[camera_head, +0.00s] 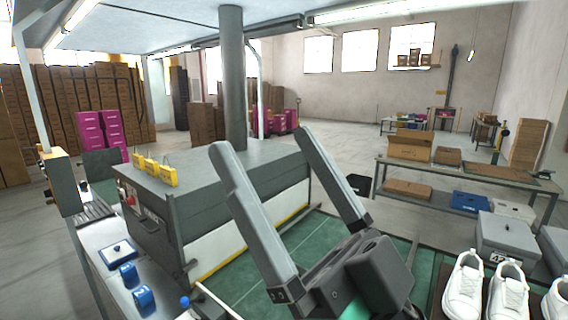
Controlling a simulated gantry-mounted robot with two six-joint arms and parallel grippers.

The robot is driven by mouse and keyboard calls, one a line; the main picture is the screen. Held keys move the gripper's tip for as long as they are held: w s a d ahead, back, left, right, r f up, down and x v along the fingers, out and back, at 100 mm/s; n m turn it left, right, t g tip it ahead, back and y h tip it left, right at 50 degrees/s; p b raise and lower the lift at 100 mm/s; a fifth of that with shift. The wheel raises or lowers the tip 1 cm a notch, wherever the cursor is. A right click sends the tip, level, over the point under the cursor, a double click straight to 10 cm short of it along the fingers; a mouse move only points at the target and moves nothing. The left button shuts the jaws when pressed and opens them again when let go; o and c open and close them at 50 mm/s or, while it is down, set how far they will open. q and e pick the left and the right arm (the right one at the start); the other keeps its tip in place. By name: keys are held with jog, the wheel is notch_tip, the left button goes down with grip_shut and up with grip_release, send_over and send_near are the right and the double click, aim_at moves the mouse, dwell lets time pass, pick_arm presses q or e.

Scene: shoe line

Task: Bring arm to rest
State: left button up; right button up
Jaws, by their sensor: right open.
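My right gripper (262,157) stands large in the lower middle of the head view. Its two long grey fingers point up and to the left, spread wide apart, with nothing between them. Behind the fingers is the grey machine housing (215,168). My left gripper does not show in this view.
The green work surface (245,283) lies below and behind my right gripper. White shoes (463,288) stand at the lower right, beside grey boxes (506,238). A table with cardboard boxes (409,146) stands behind.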

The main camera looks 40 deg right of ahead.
jog(key=shift+d+f+h, duration=0.15)
jog(key=shift+d+h, duration=0.05)
jog(key=shift+h, duration=0.3)
pick_arm(q)
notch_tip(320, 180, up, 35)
jog(key=p, duration=3.5)
pick_arm(e)
notch_tip(320, 180, up, 35)
jog(key=shift+y, duration=0.3)
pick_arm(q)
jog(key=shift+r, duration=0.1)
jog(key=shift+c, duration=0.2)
pick_arm(e)
jog(key=shift+w, duration=0.1)
jog(key=shift+c, duration=0.2)
